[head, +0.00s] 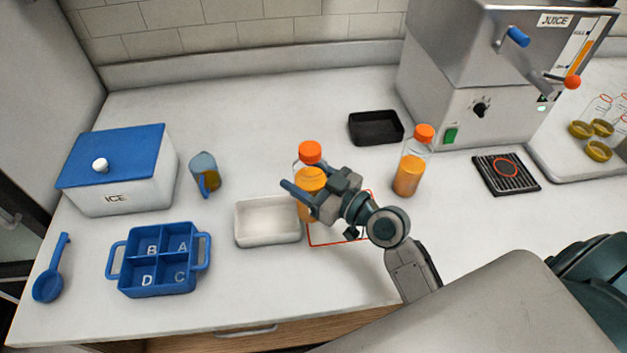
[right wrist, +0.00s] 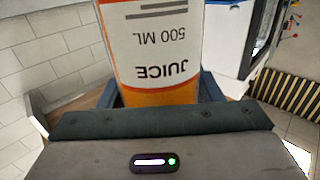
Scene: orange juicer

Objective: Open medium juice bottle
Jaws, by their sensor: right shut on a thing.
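A juice bottle (head: 309,172) with an orange cap (head: 310,152) stands upright in the middle of the counter, partly hidden behind my right gripper. My right gripper (head: 303,196) is shut around its body. In the right wrist view the bottle's label (right wrist: 172,45) reads JUICE 500 ML, upside down, between the fingers. The cap is on. A second bottle (head: 409,172) of orange juice, with its orange cap (head: 424,133) on, stands upright to the right, apart from the gripper. My left gripper is not in view.
A white tray (head: 268,239) sits just left of the held bottle. A red outlined square (head: 312,243) marks the counter beside it. A black tray (head: 376,142) and the juice machine (head: 477,113) are behind. A blue divided caddy (head: 122,268) and ice box (head: 140,190) stand left.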

